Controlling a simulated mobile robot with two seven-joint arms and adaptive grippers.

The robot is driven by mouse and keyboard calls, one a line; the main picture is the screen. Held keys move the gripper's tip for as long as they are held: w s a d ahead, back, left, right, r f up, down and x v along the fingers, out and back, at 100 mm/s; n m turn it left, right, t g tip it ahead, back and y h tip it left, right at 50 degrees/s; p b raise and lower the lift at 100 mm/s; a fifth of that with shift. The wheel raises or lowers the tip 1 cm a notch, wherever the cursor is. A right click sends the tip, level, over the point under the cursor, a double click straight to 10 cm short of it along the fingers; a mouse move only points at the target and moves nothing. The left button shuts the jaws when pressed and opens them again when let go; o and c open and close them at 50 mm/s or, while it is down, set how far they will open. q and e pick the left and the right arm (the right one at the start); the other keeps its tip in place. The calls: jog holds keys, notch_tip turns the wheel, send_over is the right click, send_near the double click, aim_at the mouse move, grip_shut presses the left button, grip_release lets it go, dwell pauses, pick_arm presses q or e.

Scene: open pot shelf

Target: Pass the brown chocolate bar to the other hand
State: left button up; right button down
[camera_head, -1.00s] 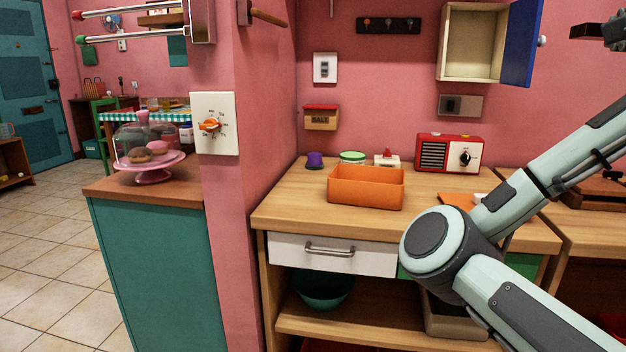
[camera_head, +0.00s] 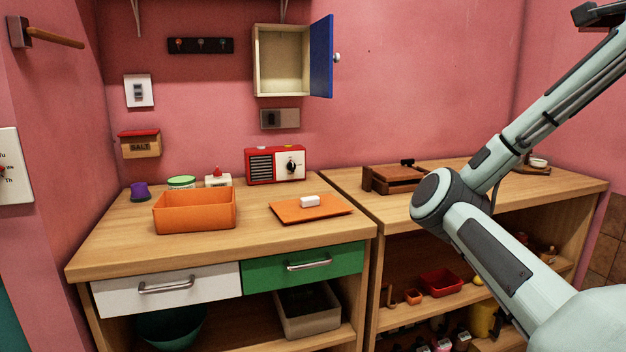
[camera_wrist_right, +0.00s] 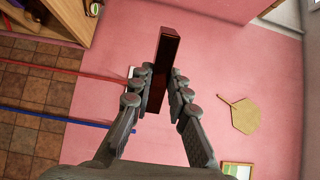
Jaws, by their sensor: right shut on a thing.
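The brown chocolate bar (camera_wrist_right: 165,58) shows in the right wrist view, long and dark, between the fingers of my right gripper (camera_wrist_right: 160,88). The gripper is shut on it, and the bar's far end sticks out beyond the fingertips. My left gripper is in neither view.
An orange bin (camera_head: 195,211), an orange board (camera_head: 311,209) with a white block (camera_head: 310,202), and a red radio (camera_head: 275,166) stand on the wooden counter (camera_head: 120,244). A blue cabinet door (camera_head: 322,56) hangs open above. A wooden box (camera_head: 393,178) is on the right counter.

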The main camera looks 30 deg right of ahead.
jog(key=w+a+f, duration=0.1)
jog(key=w+a, duration=0.4)
jog(key=w, duration=0.3)
jog(key=w+a, duration=0.4)
jog(key=w, duration=0.5)
jog(key=w+a+f+n+t+y, duration=0.5)
jog(key=w+a+f+t, duration=0.1)
jog(key=w+a+f, duration=0.9)
jog(key=a+f+n+t+y, duration=0.2)
jog(key=a+f+n+y, duration=0.15)
jog(key=a+f, duration=0.45)
jog(key=a+f+n+t+y, duration=0.25)
jog(key=a+f+y, duration=0.2)
jog(key=f, duration=0.75)
jog(key=s+a+f+n+y, duration=0.1)
jog(key=s+a+f, duration=0.4)
jog(key=a+f, duration=0.2)
jog(key=s+a+f+y, duration=0.2)
jog(key=s+a+f, duration=0.3)
jog(key=a+f, duration=0.3)
jog(key=shift+s+f+n, duration=0.2)
jog(key=shift+f+n, duration=0.2)
jog(key=shift+f, duration=0.45)
